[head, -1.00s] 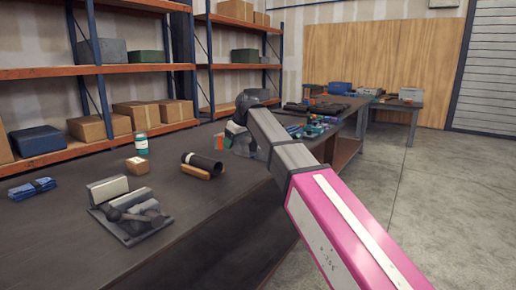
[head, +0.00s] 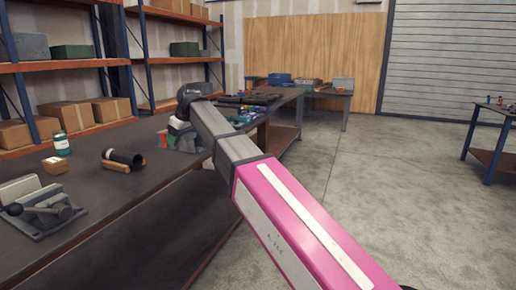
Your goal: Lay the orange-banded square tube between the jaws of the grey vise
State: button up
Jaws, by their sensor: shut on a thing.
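The grey vise (head: 42,208) is on the dark workbench (head: 110,195) at the left of the head view, partly cut off by the edge. Its jaws are apart with nothing visible between them. My arm reaches away over the bench. My gripper (head: 172,136) is at its far end, small and partly hidden by the wrist, to the right of the vise and farther off. A small orange patch (head: 163,140) shows at the gripper, apparently the band of the square tube. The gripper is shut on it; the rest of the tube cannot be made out.
A black pipe on a wooden cradle (head: 121,167), a small brown block (head: 55,166) and a teal jar (head: 61,143) stand between vise and gripper. Tools clutter the far bench. Shelving stands left. Open floor lies right, with another table (head: 490,150).

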jog(key=w+d+f+m+t+h, duration=0.1)
jog(key=d+f+m, duration=0.3)
jog(key=d, duration=1.2)
jog(key=w+d+f+m+t+h, duration=0.1)
jog(key=d+f+m, duration=0.4)
jog(key=d+f, duration=0.6)
jog(key=w+d+f+m+t+h, duration=0.1)
jog(key=d+f+m, duration=0.3)
jog(key=d, duration=1.8)
notch_tip(320, 180, down, 4)
jog(key=shift+w+d+f+h, duration=0.1)
jog(key=shift+w+d+h, duration=0.35)
jog(key=shift+h, duration=0.25)
jog(key=shift+a, duration=0.1)
jog(key=s+r, duration=0.4)
jog(key=s, duration=0.4)
